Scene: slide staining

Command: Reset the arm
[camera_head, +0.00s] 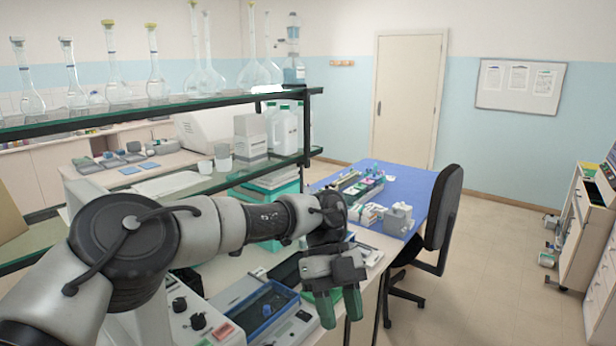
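My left arm (230,222) comes in from the lower left and reaches across the front of the bench. Its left gripper (340,313) points down near the bench's right end, with two green-tipped fingers apart. I see nothing held between them. A green item shows behind the fingers, partly hidden by them. My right arm and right gripper are not in view.
Below the arm, a device with a blue-rimmed tray (264,306) stands on the bench. A glass shelf (150,113) with several flasks is above. A blue-topped table (405,186) with slide-staining items and a black chair (437,222) stand beyond. Open floor (500,260) lies right.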

